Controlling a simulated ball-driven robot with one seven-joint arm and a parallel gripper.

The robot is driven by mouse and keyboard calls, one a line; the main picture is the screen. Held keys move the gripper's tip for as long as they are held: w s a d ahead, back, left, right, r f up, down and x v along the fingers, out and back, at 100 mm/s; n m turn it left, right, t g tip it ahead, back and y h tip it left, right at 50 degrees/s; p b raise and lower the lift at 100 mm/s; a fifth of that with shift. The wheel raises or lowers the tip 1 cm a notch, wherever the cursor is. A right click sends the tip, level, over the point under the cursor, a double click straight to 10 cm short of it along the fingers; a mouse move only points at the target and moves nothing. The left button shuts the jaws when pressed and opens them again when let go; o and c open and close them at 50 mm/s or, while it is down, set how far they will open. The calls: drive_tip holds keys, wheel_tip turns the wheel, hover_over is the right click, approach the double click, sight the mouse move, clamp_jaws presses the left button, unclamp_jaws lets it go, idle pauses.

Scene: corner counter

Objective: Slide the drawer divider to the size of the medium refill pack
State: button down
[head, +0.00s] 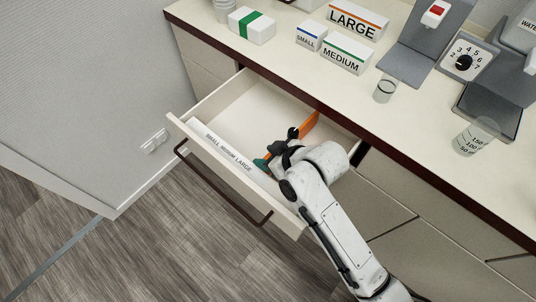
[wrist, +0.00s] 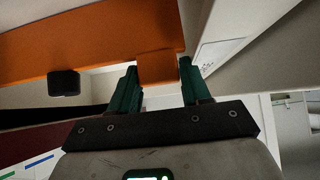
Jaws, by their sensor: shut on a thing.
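The orange drawer divider (head: 309,123) stands across the open drawer (head: 203,107), right of its middle, partly hidden by my arm. In the wrist view, the orange divider (wrist: 90,42) has a small tab between the green fingers of my gripper (wrist: 158,72), which is shut on it. In the head view, my gripper (head: 266,161) is low inside the drawer by its front wall, mostly hidden by my wrist. The front rim carries a strip (head: 229,151) marked SMALL, MEDIUM and LARGE. The divider's exact place against these marks is hidden. The MEDIUM box (head: 343,60) stands on the counter.
The counter (head: 290,64) also holds a SMALL box (head: 311,37), a LARGE box (head: 356,22) and a white pack with a green band (head: 251,26). A small glass (head: 384,90), a beaker (head: 474,138) and grey devices stand right. The drawer's left part is empty.

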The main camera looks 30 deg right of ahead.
drive_tip(key=w+a, duration=0.3)
drive_tip(key=w, duration=0.6)
drive_tip(key=shift+w+b, duration=0.25)
drive_tip(key=shift+b, duration=0.1)
drive_tip(key=shift+a, duration=0.1)
drive_tip(key=c, duration=0.6)
unclamp_jaws()
drive_tip(key=v, duration=1)
drive_tip(key=shift+s+r, duration=0.3)
